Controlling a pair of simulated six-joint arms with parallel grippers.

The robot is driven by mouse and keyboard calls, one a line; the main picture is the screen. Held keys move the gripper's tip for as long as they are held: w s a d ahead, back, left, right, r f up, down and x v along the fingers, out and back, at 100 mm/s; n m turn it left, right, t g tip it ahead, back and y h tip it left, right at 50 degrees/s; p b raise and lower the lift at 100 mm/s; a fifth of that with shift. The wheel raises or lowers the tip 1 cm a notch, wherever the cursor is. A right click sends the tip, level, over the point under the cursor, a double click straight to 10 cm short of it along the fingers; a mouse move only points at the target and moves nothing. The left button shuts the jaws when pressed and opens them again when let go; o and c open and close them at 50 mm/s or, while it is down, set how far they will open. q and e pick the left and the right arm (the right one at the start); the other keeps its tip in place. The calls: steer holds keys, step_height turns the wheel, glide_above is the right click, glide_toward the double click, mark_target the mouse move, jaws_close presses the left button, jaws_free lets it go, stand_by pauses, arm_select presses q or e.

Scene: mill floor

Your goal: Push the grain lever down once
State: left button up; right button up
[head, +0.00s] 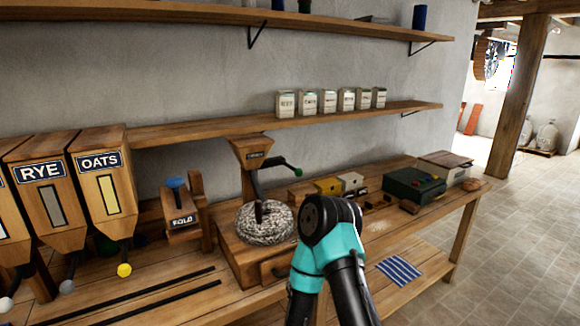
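A wooden hopper (251,153) with a small dark label stands above a round speckled millstone (265,222). The label is too small to read for sure. A dark lever with a green knob (298,173) sticks out to the right of this hopper and slopes slightly down. I cannot tell for certain that it is the grain lever. A black and teal arm of mine rises from the bottom edge, and its dark joint stands just right of the millstone. No gripper fingers show; that arm's gripper is hidden or out of frame. My other arm is out of view.
Bins marked RYE (39,172) and OATS (98,162) stand at left; a yellow knob (124,270) hangs below OATS. A FOLD box (181,220) has a blue-topped lever. A green box (414,186) and a striped cloth (399,270) lie at right. Jars line the shelf (215,130).

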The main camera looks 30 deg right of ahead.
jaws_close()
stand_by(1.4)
